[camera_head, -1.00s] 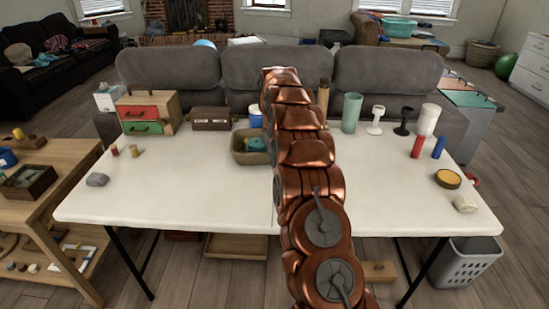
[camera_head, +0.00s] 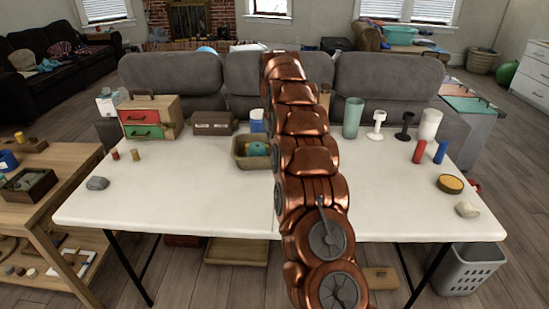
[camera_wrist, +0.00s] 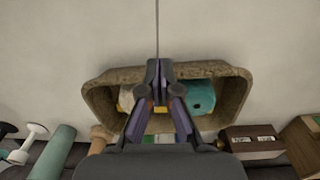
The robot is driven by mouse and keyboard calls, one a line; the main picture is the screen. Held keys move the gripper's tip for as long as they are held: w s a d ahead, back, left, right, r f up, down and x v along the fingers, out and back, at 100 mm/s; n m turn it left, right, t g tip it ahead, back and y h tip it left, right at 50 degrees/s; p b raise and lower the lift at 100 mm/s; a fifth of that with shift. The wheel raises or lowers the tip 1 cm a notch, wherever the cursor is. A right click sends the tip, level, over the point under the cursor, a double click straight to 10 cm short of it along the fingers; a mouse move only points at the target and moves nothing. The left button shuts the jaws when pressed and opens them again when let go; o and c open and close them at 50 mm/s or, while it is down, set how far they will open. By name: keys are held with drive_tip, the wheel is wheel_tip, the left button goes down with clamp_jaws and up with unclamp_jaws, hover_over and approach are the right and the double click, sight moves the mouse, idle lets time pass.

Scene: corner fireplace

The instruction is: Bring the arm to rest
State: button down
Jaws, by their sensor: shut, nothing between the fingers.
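My copper arm (camera_head: 308,160) rises through the middle of the head view, reaching over the white table. My gripper (camera_wrist: 157,68) shows in the wrist view with its fingertips together and nothing between them. It is in front of a tan tray (camera_wrist: 236,92), covering part of it; its height above the tray is hard to tell. The tray also shows in the head view (camera_head: 240,160), left of the arm. It holds a teal thing (camera_wrist: 200,96) and a yellow-and-white thing (camera_wrist: 126,98). The gripper is hidden in the head view.
The white table (camera_head: 170,200) has bare room at its front left. A drawer box (camera_head: 150,118) and a brown box (camera_head: 212,123) stand at the back left. A green cylinder (camera_head: 352,117), goblets and red and blue cylinders stand at the right. A grey sofa (camera_head: 385,85) is behind.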

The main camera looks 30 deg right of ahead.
drive_tip(key=shift+r, duration=1.6)
drive_tip(key=s+a+r+n+p, duration=0.2)
drive_tip(key=s+a+r+p, duration=0.1)
drive_tip(key=s+a+r, duration=0.45)
drive_tip(key=s+a+r+n+p, duration=0.2)
drive_tip(key=s+a+r, duration=0.2)
drive_tip(key=s+a, duration=0.55)
drive_tip(key=s+a+f+n+g+p, duration=0.1)
drive_tip(key=s+a+p, duration=0.1)
drive_tip(key=s, duration=1.3)
drive_tip(key=s+a+f+p, duration=0.2)
drive_tip(key=s+p, duration=0.1)
drive_tip(key=s, duration=1.3)
drive_tip(key=shift+a+f+n+g, duration=0.2)
drive_tip(key=shift+a+n+g, duration=0.2)
